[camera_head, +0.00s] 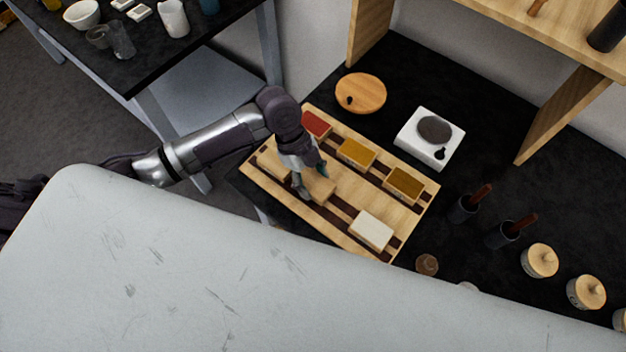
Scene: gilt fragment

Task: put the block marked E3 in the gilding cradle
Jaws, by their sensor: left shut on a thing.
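A light wooden rack with dark slots (345,212), which looks like the gilding cradle, lies on the black worktop. It carries a red-topped block (316,125), two ochre-topped blocks (357,153) (404,184) and a cream-topped block (372,230). A plain wooden block (272,163) lies at its left end. My left gripper (311,180) is over the left half of the rack, shut on a plain wooden block (319,190). I cannot tell whether this block touches the rack. No marking such as E3 is readable. My right gripper is not in view.
A round wooden lid (361,93) and a white device with a dark disc (430,138) stand behind the rack. Two dark cups with brown handles (462,209) (502,236) and lidded jars (540,261) stand to the right. A wooden shelf (560,30) overhangs the back right.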

